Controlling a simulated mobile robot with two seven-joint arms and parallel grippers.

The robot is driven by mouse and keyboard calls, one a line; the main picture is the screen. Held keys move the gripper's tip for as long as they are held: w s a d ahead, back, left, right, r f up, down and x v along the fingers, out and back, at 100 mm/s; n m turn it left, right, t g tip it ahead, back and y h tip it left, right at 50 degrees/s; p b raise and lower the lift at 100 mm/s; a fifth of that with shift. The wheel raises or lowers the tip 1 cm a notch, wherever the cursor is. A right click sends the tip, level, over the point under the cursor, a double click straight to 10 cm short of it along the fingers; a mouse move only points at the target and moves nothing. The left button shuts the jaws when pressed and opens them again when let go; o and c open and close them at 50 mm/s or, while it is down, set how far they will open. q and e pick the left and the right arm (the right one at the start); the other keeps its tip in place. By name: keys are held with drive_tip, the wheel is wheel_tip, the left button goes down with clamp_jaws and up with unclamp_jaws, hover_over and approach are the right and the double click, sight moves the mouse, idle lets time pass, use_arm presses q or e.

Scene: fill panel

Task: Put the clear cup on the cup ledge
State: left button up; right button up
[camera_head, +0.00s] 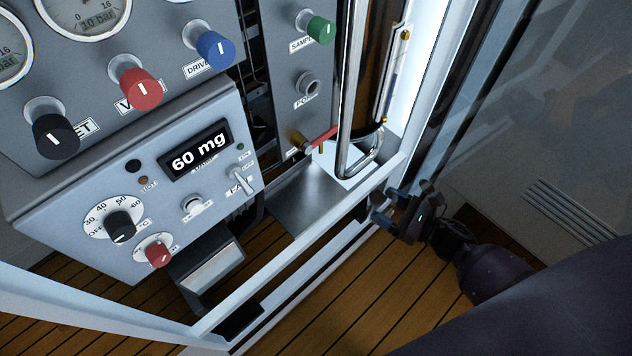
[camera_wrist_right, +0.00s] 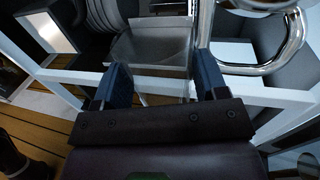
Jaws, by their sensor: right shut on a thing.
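My right gripper (camera_head: 384,207) is at the right side of the white frame, beside the panel. In the right wrist view its two blue fingers (camera_wrist_right: 162,84) stand apart, shut on the clear cup (camera_wrist_right: 160,88), which shows only as a faint see-through shape between them. The cup is hard to make out in the head view. The cup ledge seems to be the bare metal plate (camera_head: 300,203) below the red-handled tap, left of the gripper and beyond the frame's bar; it also shows in the right wrist view (camera_wrist_right: 150,48). My left gripper is out of view.
A white frame bar (camera_head: 318,250) runs between the gripper and the plate. A bent chrome pipe (camera_head: 362,165) and the red-handled tap (camera_head: 318,139) stand above and behind the plate. The control panel (camera_head: 130,200) with knobs and a "60 mg" display is at left.

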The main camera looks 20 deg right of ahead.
drive_tip(key=b+x, duration=0.2)
drive_tip(key=x, duration=1.5)
wheel_tip(320, 180, down, 3)
drive_tip(key=shift+a+f+b, duration=0.1)
drive_tip(key=shift+f+b, duration=0.15)
drive_tip(key=shift+b, duration=0.55)
drive_tip(key=shift+f, duration=0.1)
drive_tip(key=shift+r, duration=0.25)
drive_tip(key=shift+f, duration=0.25)
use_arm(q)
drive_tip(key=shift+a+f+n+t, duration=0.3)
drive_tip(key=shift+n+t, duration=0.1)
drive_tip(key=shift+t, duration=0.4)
use_arm(e)
drive_tip(key=o, duration=0.9)
drive_tip(key=shift+r, duration=0.1)
drive_tip(key=shift+w+r, duration=0.1)
drive_tip(key=shift+r, duration=0.05)
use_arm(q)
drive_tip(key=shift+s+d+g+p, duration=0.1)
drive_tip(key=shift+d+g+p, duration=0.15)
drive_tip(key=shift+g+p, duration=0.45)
use_arm(e)
drive_tip(key=v, duration=1.2)
